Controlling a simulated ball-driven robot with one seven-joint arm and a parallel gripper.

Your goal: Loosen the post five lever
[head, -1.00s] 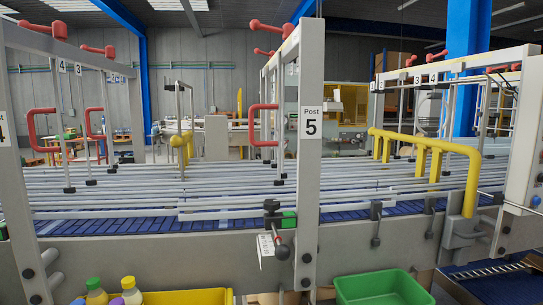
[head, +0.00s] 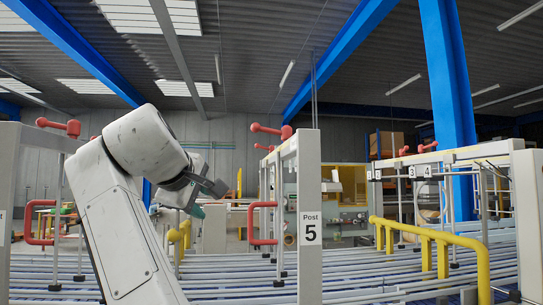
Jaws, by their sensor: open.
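The post labelled "Post 5" (head: 310,229) stands upright right of the middle. A red lever (head: 271,130) sits high beside its top, and a red C-shaped handle (head: 262,223) is at its left side. The frames do not make clear which lever belongs to post five. The lower part of the post is out of view. My gripper (head: 205,196) is raised left of the post, apart from it, with dark fingers pointing right and down. It is open, and no object shows in it.
Yellow guard rails (head: 432,236) stand right of the post. Grey conveyor rails (head: 240,277) run low across the view. More posts with red levers stand at the left (head: 58,127) and right (head: 428,146). Open air lies between my gripper and the post.

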